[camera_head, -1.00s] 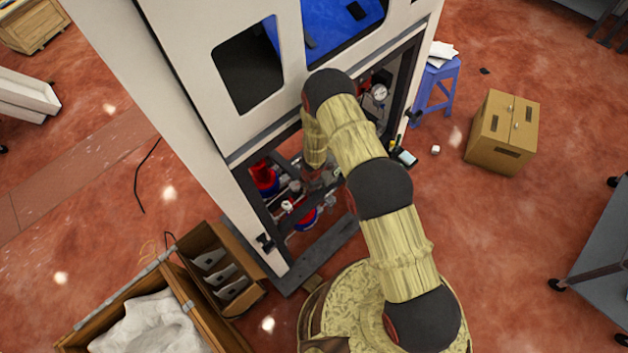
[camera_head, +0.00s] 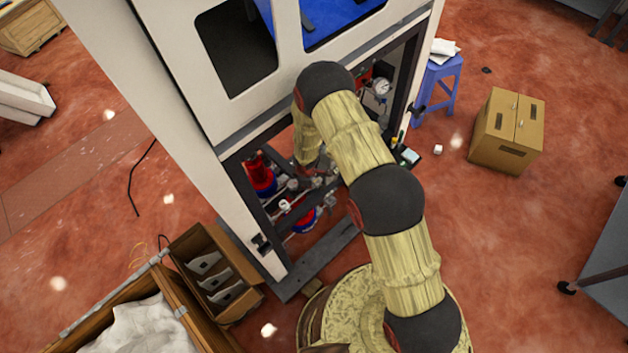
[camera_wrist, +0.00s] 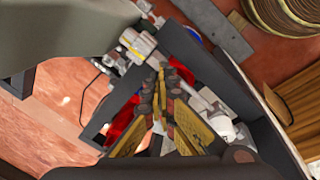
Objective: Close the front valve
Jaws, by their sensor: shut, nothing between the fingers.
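The machine cabinet's open lower bay (camera_head: 246,185) holds red and blue units, pipes and small valve fittings. One pale fitting (camera_head: 285,205) sits near the front of the bay, beside the lower red and blue unit (camera_head: 304,220). In the wrist view, a pale fitting (camera_wrist: 138,43) lies beyond and left of my fingertips, and another (camera_wrist: 221,124) lies to their right. I cannot tell which is the front valve, or its handle position. My gripper (camera_wrist: 163,72) is shut and empty, with its fingertips among the pipework. In the head view my arm partly hides it.
The cabinet's dark frame bars (camera_head: 325,255) border the bay closely. A wooden divided box (camera_head: 215,275) stands left of its front, and a cardboard box (camera_head: 507,132) and blue stool (camera_head: 440,85) stand to the right. Red floor is open between.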

